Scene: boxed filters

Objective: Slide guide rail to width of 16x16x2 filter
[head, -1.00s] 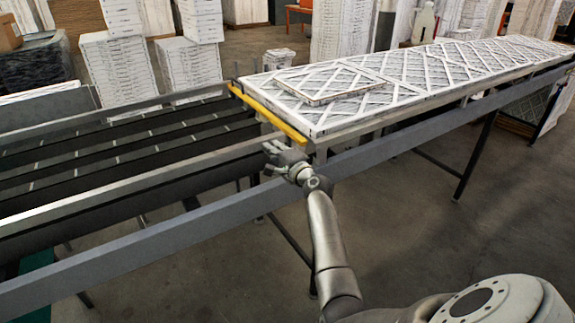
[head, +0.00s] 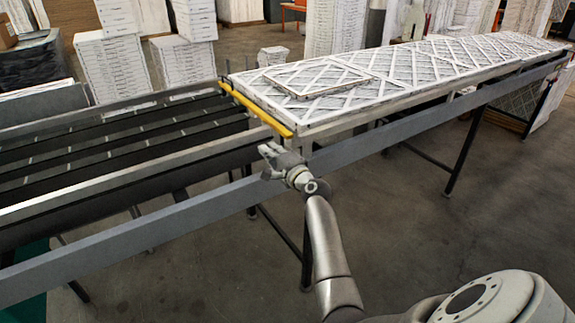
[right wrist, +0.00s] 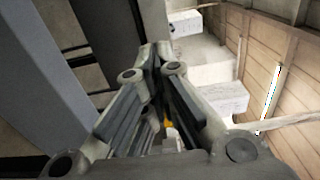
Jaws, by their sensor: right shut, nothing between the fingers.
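A silver metal guide rail (head: 130,174) runs lengthwise along the near side of the roller conveyor (head: 95,150) in the head view. Its right end lies close to my right gripper (head: 266,152). The gripper is shut and empty, just below the near end of a yellow bar (head: 255,108). In the right wrist view the gripper's fingers (right wrist: 155,60) meet with nothing between them. I cannot tell whether the gripper touches the rail. Flat white filters (head: 400,70) lie in a row beyond the yellow bar, with a smaller filter (head: 315,78) on top. My left gripper is out of view.
A grey frame beam (head: 130,238) runs along the near side of the conveyor, below my right gripper. Stacked white boxes (head: 115,75) stand behind the conveyor.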

